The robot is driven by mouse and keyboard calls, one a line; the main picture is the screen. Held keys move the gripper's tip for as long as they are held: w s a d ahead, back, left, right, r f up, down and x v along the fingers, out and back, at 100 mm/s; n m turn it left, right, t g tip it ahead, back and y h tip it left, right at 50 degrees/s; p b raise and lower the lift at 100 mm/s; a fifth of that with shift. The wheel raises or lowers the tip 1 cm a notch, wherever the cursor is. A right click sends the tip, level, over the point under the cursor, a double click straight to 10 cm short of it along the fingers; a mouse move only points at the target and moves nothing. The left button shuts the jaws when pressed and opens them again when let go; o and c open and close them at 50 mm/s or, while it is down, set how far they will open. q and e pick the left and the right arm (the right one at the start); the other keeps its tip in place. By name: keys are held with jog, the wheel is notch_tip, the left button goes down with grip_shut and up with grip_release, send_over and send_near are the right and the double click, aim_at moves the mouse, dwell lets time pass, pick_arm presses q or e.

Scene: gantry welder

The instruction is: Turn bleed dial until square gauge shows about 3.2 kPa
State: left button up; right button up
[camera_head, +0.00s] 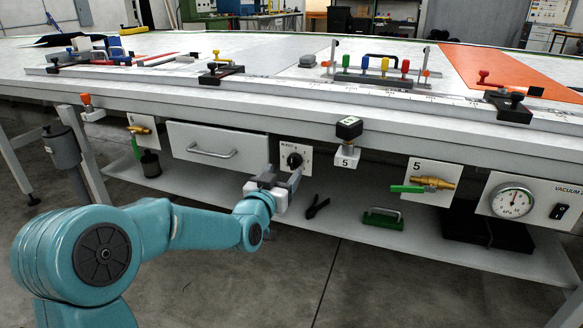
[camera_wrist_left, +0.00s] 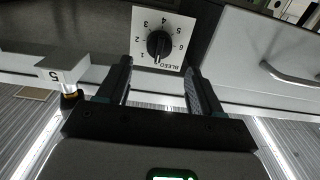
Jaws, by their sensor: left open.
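The bleed dial (camera_head: 294,161) is a black knob on a white plate under the table's front edge. In the left wrist view the bleed dial (camera_wrist_left: 158,45) sits beyond and between my fingers, with numbers around it and the label BLEED. A white pointer mark shows near its lower end. My left gripper (camera_head: 281,176) is open, just below and in front of the dial. In the left wrist view the gripper's jaws (camera_wrist_left: 157,75) are apart and empty, not around the knob.
A "5" block (camera_head: 347,156) hangs under the gauge. A drawer (camera_head: 215,145) is left of the dial. A brass valve with green handle (camera_head: 428,186) and a round kPa gauge (camera_head: 513,202) are to the right.

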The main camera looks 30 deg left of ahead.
aim_at(292, 163)
pick_arm(q)
jog(key=x, duration=0.6)
jog(key=shift+w+d, duration=0.1)
jog(key=c, duration=1)
